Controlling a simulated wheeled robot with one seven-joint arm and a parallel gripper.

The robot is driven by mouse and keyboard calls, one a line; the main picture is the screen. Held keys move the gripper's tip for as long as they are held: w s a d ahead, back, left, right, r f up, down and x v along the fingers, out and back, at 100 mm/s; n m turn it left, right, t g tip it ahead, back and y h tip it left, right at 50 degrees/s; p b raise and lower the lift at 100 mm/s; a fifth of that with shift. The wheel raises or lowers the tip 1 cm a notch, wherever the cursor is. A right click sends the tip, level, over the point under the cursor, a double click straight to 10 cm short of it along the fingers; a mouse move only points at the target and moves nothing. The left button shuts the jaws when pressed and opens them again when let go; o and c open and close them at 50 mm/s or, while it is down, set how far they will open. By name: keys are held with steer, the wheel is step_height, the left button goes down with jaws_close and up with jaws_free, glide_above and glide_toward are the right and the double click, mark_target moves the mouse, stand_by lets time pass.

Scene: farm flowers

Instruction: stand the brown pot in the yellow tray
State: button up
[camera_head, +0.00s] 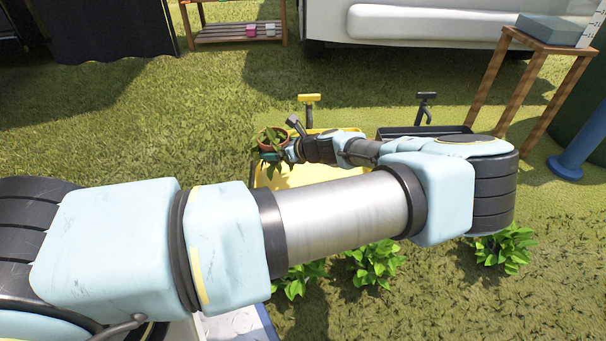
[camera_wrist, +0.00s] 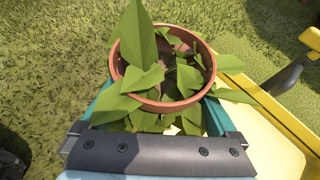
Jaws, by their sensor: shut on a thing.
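The brown pot (camera_head: 271,146) holds a leafy green plant. Its round rim (camera_wrist: 204,58) faces up toward the wrist camera, and leaves cover much of the opening. My gripper (camera_wrist: 158,100) is shut on the pot, with a teal finger on each side. In the head view my gripper (camera_head: 284,153) holds the pot at the left end of the yellow tray (camera_head: 312,172). In the wrist view the yellow tray (camera_wrist: 274,148) lies below and right of the pot, with grass to the left. The gap between pot and tray is unclear. My arm hides part of the tray.
A dark tray (camera_head: 425,131) with a black handle is right of the yellow one. A wooden table (camera_head: 540,45) stands at the far right beside a blue post (camera_head: 577,155). Green plants (camera_head: 373,264) grow nearer me. Open grass lies left.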

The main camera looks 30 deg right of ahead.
step_height(320, 180, down, 9)
steer(key=b, duration=0.4)
steer(key=shift+f+b, duration=0.2)
steer(key=shift+b, duration=0.2)
steer(key=o, duration=1.3)
steer(key=shift+f, duration=0.1)
steer(key=p+v, duration=0.5)
steer(key=v, duration=0.6)
steer(key=shift+r, duration=0.25)
steer(key=shift+s+d+r, duration=0.15)
steer(key=shift+s, duration=0.25)
steer(key=shift+s, duration=0.1)
